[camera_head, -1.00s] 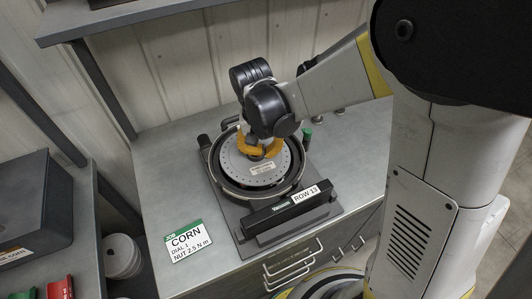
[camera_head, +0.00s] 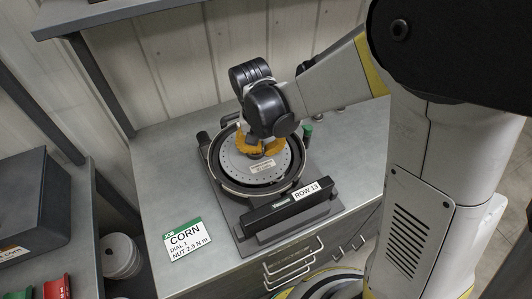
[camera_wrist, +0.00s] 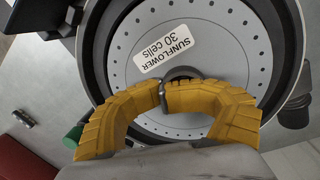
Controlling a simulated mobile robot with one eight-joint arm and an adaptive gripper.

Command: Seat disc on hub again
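A round light-grey disc (camera_head: 262,168) with a ring of small holes lies in the dark round housing (camera_head: 217,178) of the seed meter. In the wrist view its label (camera_wrist: 174,48) reads "SUNFLOWER 30 cells". My gripper (camera_head: 258,152) is over the disc's middle, pointing down. In the wrist view the yellow fingertips (camera_wrist: 163,92) come together beside the dark centre opening (camera_wrist: 183,73), with a thin grey piece between them. I cannot tell whether that piece belongs to the disc. The hub is mostly hidden by the fingers. I cannot tell whether the disc is fully down.
A job card (camera_head: 187,239) reading "CORN, DIAL 1, NUT 2.5 N m" lies on the grey bench (camera_head: 160,180) left of the meter. A "ROW 13" label (camera_head: 306,190) is on the meter's front bar. A green-topped item (camera_head: 307,130) stands behind right. A dark case (camera_head: 30,205) is at left.

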